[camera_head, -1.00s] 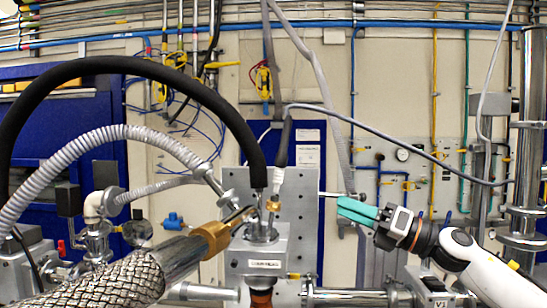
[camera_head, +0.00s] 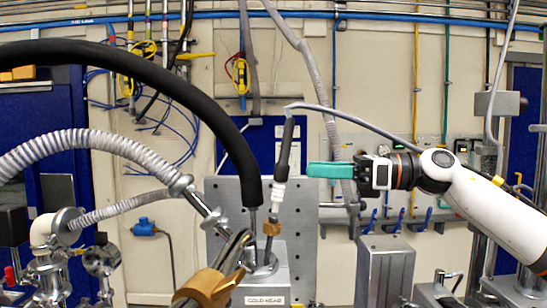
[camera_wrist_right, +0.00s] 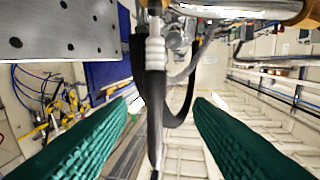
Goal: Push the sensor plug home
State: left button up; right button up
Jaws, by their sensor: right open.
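The sensor plug (camera_head: 279,192), with a black sleeve, a white ribbed collar and a metal lower end, stands slightly tilted above the cold head (camera_head: 264,281). A brass fitting (camera_head: 272,227) is at its lower end; I cannot tell how far the plug is seated. My right gripper (camera_head: 309,170) has teal fingers pointing left at the plug, just right of it, apart from it. In the right wrist view the open fingers (camera_wrist_right: 160,106) flank the plug (camera_wrist_right: 155,55), which lies beyond the fingertips. My left gripper is not in view.
A thick black hose (camera_head: 180,95) arches down beside the plug on the left. A grey corrugated hose (camera_head: 90,143) and a gold-coloured fitting (camera_head: 213,286) crowd the front left. A perforated metal plate (camera_head: 303,207) stands behind. A grey cable (camera_head: 370,128) loops from the plug above my right arm.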

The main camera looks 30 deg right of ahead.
aim_at(279, 164)
jog(key=p+x, duration=0.1)
jog(key=x, duration=0.1)
jog(key=p+x, duration=0.1)
jog(key=x, duration=0.2)
jog(key=p+x, duration=0.1)
jog(key=x, duration=0.1)
jog(key=shift+w+f, duration=0.1)
jog(key=shift+w, duration=0.4)
jog(key=shift+w+a, duration=0.15)
jog(key=shift+a, duration=0.1)
jog(key=shift+w+a, duration=0.3)
jog(key=shift+a, duration=0.05)
jog(key=shift+w, duration=0.15)
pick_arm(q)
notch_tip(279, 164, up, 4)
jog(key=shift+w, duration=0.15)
